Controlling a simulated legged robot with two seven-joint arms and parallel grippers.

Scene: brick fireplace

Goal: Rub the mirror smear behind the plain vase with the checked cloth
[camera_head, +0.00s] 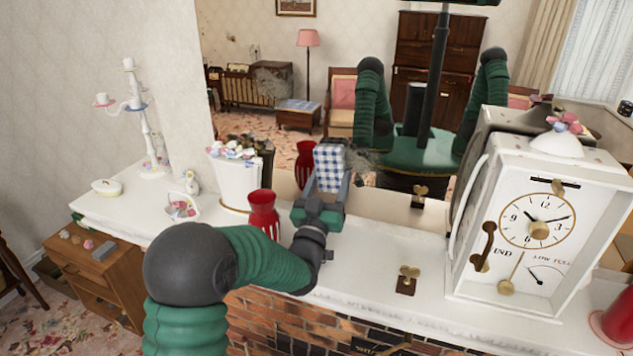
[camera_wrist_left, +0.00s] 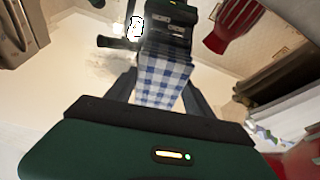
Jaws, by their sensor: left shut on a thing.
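My left gripper (camera_head: 325,195) is shut on the blue-and-white checked cloth (camera_head: 329,167), above the mantel and close to the mirror (camera_head: 350,60). The cloth also shows between the fingers in the left wrist view (camera_wrist_left: 163,80). Whether it touches the glass I cannot tell. A faint grey smear (camera_head: 366,160) shows on the mirror right of the cloth; a similar patch is in the left wrist view (camera_wrist_left: 101,70). Another grey patch (camera_head: 273,80) lies higher left. My right gripper is out of view.
A white flowered vase (camera_head: 236,182) stands left of the red vase. A candelabra (camera_head: 146,125), small basket (camera_head: 182,207) and lidded dish (camera_head: 106,187) are farther left. A white clock (camera_head: 536,225) fills the right.

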